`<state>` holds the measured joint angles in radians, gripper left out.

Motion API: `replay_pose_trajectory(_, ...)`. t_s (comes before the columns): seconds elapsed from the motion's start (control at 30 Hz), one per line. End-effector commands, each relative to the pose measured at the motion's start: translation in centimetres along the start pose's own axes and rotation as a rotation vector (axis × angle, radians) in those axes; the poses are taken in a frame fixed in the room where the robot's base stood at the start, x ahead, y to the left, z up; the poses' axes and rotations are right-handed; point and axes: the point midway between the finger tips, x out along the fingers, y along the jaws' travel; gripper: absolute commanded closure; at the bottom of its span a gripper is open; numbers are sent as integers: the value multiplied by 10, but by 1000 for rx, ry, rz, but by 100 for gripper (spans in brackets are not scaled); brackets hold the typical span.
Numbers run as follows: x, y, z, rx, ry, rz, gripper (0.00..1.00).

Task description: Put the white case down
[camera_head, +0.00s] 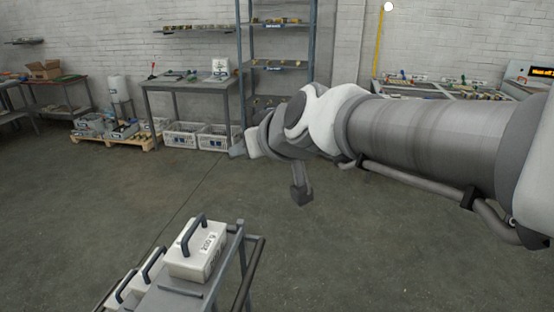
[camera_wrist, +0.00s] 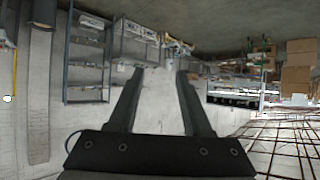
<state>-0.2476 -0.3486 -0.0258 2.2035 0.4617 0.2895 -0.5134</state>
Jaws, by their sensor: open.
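A white case (camera_head: 195,252) with a dark arched handle and dark printing on its side stands upright on a grey cart (camera_head: 172,297) in the lower part of the head view. Two more white cases, a nearer one (camera_head: 122,295) and one beside it (camera_head: 150,267), sit at the left of the cart, partly cut off. My gripper (camera_wrist: 160,72) is open in the wrist view, with nothing between its two dark fingers. In the head view my arm reaches in from the right, above and apart from the cases. The wrist view shows no case.
A workbench (camera_head: 190,83) stands at the back, with grey crates (camera_head: 181,135) beneath it and a blue-grey shelf rack (camera_head: 277,68) beside it. A loaded pallet (camera_head: 112,138) lies at back left. The concrete floor (camera_head: 350,250) right of the cart is clear.

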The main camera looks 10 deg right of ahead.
Motion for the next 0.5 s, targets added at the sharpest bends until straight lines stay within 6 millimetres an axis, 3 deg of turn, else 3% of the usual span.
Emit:
replay_pose_trajectory(0.03,-17,6,21,20,-51,9,51)
replay_pose_trajectory(0.3,-94,33,147,163,-372,141,51)
replay_pose_trajectory(0.4,-116,41,180,211,-455,203,51)
replay_pose_trajectory(0.5,-130,45,200,243,-506,248,51)
